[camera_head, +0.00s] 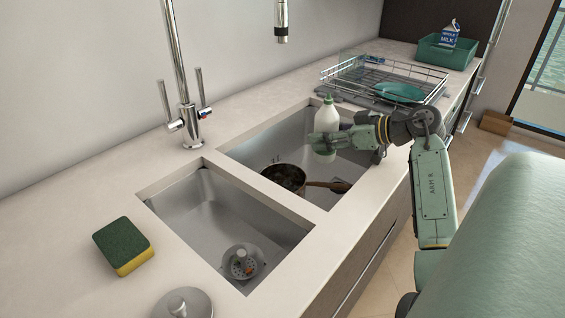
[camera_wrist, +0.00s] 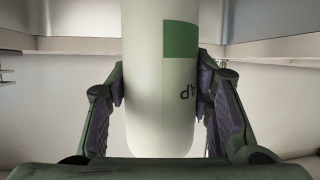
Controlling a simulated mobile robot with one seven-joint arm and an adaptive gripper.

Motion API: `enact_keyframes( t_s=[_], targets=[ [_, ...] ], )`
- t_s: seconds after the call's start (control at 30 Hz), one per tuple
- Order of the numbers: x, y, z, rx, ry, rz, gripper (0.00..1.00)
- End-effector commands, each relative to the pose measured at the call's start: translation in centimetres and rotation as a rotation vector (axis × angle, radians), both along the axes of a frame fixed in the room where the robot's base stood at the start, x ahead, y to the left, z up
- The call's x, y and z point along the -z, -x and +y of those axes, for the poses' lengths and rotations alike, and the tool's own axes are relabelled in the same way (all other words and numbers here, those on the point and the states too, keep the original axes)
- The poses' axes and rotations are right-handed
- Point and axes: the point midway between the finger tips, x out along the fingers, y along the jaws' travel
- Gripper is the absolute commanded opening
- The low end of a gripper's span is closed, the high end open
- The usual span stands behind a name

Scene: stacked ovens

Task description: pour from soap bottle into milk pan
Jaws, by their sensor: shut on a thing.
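The soap bottle (camera_head: 327,117) is white with a green label and is held about upright over the larger sink basin. My gripper (camera_head: 325,141) is shut on its body. In the wrist view, the fingers of my gripper (camera_wrist: 160,100) press on both sides of the soap bottle (camera_wrist: 158,60), whose lettering shows upside down. The milk pan (camera_head: 284,178) is dark with a brown wooden handle and sits in the larger basin, to the left of and lower than the bottle. The pan's inside is too dark and small to read.
A smaller basin (camera_head: 205,222) with a drain strainer (camera_head: 242,263) lies nearer. A faucet (camera_head: 188,118) stands behind the basins. A green and yellow sponge (camera_head: 123,246) lies on the left counter.

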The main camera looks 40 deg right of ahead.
Motion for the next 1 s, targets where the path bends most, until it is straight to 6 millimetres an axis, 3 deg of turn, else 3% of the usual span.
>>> enact_keyframes(
  t_s=[0.03,0.07,0.63,1.0],
  targets=[
    [3.1,0.0,0.2,-0.006,-0.047,0.034,0.11],
    [3.1,0.0,0.2,-0.006,-0.047,0.034,0.11],
    [-2.5,-0.1,0.4,-0.009,-0.039,0.026,0.11],
    [-2.9,-0.1,0.3,-0.009,-0.033,0.022,0.11]
  ],
)
